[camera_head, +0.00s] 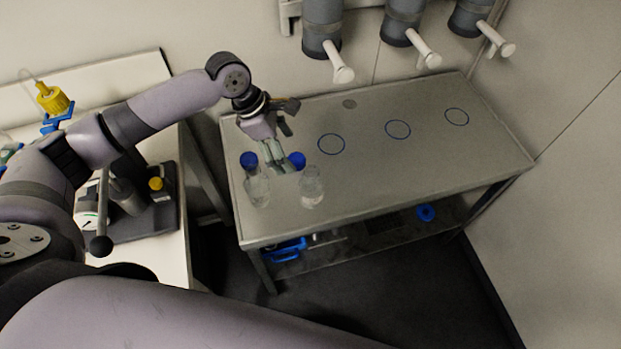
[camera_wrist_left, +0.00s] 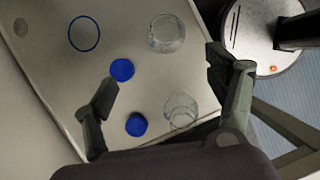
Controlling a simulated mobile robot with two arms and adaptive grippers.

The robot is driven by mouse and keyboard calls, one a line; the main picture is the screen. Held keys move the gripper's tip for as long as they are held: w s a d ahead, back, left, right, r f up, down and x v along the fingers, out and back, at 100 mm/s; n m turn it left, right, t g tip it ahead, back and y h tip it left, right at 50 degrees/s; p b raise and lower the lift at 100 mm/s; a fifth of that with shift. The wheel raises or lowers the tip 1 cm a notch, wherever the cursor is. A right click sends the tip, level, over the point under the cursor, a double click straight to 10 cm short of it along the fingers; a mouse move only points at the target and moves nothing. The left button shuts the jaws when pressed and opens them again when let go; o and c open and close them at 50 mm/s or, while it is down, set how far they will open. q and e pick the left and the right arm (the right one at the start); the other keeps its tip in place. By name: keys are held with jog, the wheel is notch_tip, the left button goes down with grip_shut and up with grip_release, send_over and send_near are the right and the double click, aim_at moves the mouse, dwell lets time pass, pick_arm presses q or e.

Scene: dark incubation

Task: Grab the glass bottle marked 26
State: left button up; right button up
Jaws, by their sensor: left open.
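Two clear glass bottles stand upright on the metal table (camera_head: 420,165): the left bottle (camera_head: 257,190) and the right bottle (camera_head: 311,188). Both also show from above in the wrist view, one at the top (camera_wrist_left: 166,33) and one lower (camera_wrist_left: 181,110). I cannot read a number 26 on either. Two blue caps, left (camera_head: 249,160) and right (camera_head: 297,160), lie apart from the bottles; the wrist view shows them too (camera_wrist_left: 122,70) (camera_wrist_left: 136,124). My left gripper (camera_head: 278,158) is open and empty, pointing down above the table near both bottles. My right gripper is out of view.
Blue rings (camera_head: 397,129) mark the tabletop, which is clear to the right. Grey cylinders with white handles (camera_head: 339,66) hang on the wall above. A lower shelf holds blue items (camera_head: 426,212).

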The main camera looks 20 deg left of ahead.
aim_at(312, 185)
pick_arm(q)
jog(key=x, duration=0.5)
jog(key=p+x, duration=0.1)
jog(key=x, duration=0.2)
jog(key=shift+s+d+f, duration=0.25)
jog(key=shift+d, duration=0.05)
jog(key=shift+w+d+f, duration=0.1)
jog(key=shift+d+f, duration=0.1)
jog(key=shift+f, duration=0.45)
jog(key=shift+d+f, duration=0.1)
jog(key=shift+f, duration=0.05)
jog(key=x, duration=0.3)
jog(key=p+x, duration=0.1)
jog(key=shift+s+d+f, duration=0.25)
jog(key=shift+d, duration=0.05)
jog(key=shift+f, duration=0.2)
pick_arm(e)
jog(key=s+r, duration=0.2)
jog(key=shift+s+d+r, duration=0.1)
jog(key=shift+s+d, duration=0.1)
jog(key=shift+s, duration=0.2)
pick_arm(q)
jog(key=shift+c, duration=0.5)
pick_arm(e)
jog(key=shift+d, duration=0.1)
